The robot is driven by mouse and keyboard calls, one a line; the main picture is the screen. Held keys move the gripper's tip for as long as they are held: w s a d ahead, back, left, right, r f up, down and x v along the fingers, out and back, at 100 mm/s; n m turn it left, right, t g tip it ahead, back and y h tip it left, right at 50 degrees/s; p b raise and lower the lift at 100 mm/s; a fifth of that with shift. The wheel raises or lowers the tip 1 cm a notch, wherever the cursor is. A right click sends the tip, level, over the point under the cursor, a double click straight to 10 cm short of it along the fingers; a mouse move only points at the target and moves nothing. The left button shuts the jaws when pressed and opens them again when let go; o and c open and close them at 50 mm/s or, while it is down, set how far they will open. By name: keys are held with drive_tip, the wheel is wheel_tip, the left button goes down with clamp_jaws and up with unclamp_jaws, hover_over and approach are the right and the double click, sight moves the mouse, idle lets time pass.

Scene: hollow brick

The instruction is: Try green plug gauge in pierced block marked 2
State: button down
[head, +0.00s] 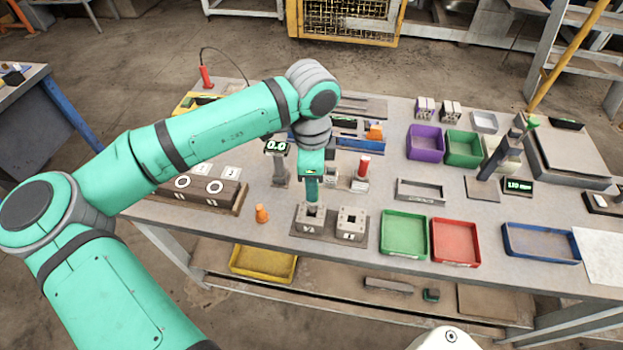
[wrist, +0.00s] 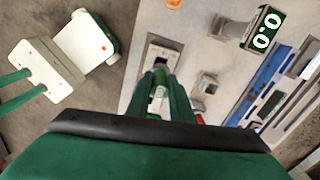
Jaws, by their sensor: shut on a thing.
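Two grey pierced blocks stand side by side on a plate (head: 330,241) near the front edge of the table: a left block (head: 301,222) and a right block (head: 352,224). Their front marks are small; the left one looks like a 2. My gripper (head: 311,200) points down over the left block. In the wrist view my gripper (wrist: 163,98) is shut on the green plug gauge (wrist: 161,78), which shows between the fingers. The left block's top (wrist: 162,52) lies just beyond it. The gauge's lower end is hidden, so I cannot tell whether it is in the hole.
A green tray (head: 404,250) and a red tray (head: 455,262) lie to the right. A post with a 0.0 readout (head: 276,147) and a red-topped piece (head: 362,173) stand behind. Bare table shows between the cone and the blocks.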

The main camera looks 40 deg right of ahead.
drive_tip(key=shift+w+a+f, duration=0.15)
drive_tip(key=shift+w+f, duration=0.05)
drive_tip(key=shift+f, duration=0.3)
idle(0.7)
drive_tip(key=shift+f, duration=1.3)
idle(0.5)
drive_tip(key=shift+f, duration=0.1)
drive_tip(key=shift+f, duration=0.3)
drive_tip(key=shift+f, duration=0.8)
drive_tip(key=shift+r, duration=0.15)
idle(1.0)
drive_tip(key=shift+w+r, duration=0.1)
drive_tip(key=shift+r, duration=4.45)
